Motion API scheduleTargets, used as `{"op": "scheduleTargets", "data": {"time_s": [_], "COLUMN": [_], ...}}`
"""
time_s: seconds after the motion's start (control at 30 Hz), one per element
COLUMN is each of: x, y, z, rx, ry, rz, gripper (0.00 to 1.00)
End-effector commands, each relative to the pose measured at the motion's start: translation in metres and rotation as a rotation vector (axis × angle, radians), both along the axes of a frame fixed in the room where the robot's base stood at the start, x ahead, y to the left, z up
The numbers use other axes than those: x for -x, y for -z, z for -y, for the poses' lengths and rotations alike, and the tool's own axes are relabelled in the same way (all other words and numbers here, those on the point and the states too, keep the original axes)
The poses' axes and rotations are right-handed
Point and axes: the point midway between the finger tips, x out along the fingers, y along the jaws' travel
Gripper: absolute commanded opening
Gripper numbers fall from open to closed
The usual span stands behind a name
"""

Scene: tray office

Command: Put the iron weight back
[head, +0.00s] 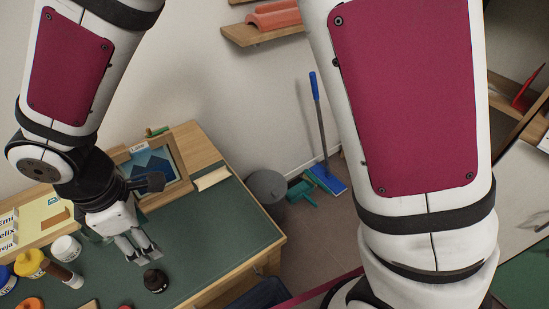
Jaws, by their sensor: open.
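A small dark, rounded object that looks like the iron weight (155,281) stands on the green desk top (222,240), near its front part. My gripper (143,255) is open, with its fingers pointing down beside and just behind the dark object in the picture. Nothing shows between the fingers. The frame does not show clearly how high the fingertips are above the desk, and they look apart from the object.
A white jar (66,248), a yellow container (30,263) and a brown cylinder (62,273) stand at the left. A grey bin (267,187) stands beyond the desk's right edge. The desk's right part is clear.

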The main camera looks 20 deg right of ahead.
Motion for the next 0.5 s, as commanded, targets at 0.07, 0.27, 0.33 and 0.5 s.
{"op": "scheduleTargets", "data": {"time_s": [0.07, 0.27, 0.33, 0.5], "x": [-0.015, -0.026, -0.021, 0.004], "y": [-0.023, -0.079, -0.096, -0.132], "z": [0.036, 0.130, 0.161, 0.226], "rx": [0.025, 0.055, 0.050, 0.002], "ry": [0.125, 0.497, 0.632, 0.957], "rz": [0.053, 0.156, 0.183, 0.232], "gripper": [0.57, 0.57, 0.57, 0.57]}}
